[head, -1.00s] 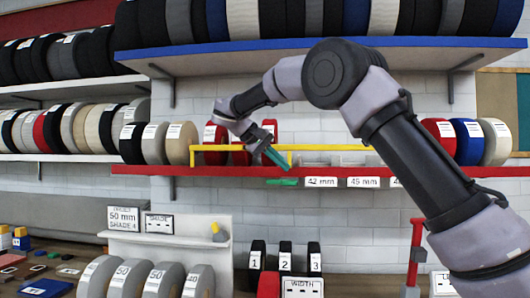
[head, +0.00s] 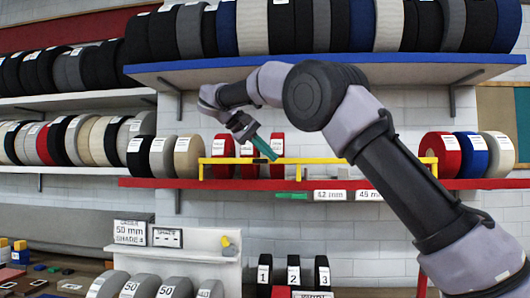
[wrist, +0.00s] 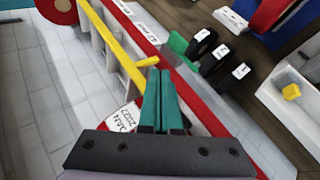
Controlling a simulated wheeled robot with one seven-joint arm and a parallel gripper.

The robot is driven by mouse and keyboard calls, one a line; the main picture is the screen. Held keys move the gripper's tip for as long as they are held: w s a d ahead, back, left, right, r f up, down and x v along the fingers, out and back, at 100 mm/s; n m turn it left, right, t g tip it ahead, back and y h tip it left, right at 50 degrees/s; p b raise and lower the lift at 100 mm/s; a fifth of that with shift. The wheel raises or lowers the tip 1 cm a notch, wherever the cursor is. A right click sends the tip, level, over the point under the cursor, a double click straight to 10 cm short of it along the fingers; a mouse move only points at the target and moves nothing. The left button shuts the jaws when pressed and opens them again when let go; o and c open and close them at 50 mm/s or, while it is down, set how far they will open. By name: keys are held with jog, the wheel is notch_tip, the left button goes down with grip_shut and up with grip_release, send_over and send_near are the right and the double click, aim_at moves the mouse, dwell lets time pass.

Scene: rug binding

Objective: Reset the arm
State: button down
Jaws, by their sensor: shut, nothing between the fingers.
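My gripper (head: 274,157) is in front of the middle shelf, raised near the yellow rail (head: 350,160) and the red rolls (head: 223,150). Its two teal fingers point down and to the right in the head view. In the wrist view the fingers of my gripper (wrist: 160,73) lie side by side, closed, with nothing held. There the fingertips appear close to the yellow rail (wrist: 115,47); whether they touch it I cannot tell. My arm reaches in from the right and is bent at the elbow.
The red-edged shelf (head: 400,184) carries more rolls, with the red roll (head: 440,153) at right. A blue-edged shelf (head: 420,65) is above my arm. Black numbered rolls (head: 264,271) stand below. A red upright post (head: 422,284) is at lower right.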

jog(key=shift+s+a+r, duration=0.25)
jog(key=shift+a+r, duration=0.1)
jog(key=shift+a, duration=0.25)
jog(key=s+d+f+m+g+y, duration=0.1)
jog(key=s+d+y, duration=0.15)
jog(key=d, duration=0.95)
jog(key=s+d+f+g+y, duration=0.1)
jog(key=s+d+y, duration=0.15)
jog(key=d, duration=0.95)
jog(key=s+d+f+m+t+y, duration=0.2)
jog(key=s+f, duration=0.4)
jog(key=s, duration=0.4)
jog(key=s+d+f+m+t+y, duration=0.2)
jog(key=s+d+f+m+y, duration=0.2)
jog(key=s, duration=0.6)
notch_tip(320, 180, down, 2)
jog(key=shift+s+m+t, duration=0.3)
jog(key=shift+s+m, duration=0.05)
jog(key=shift+m, duration=0.15)
jog(key=c, duration=1.5)
grip_release()
jog(key=shift+c, duration=0.2)
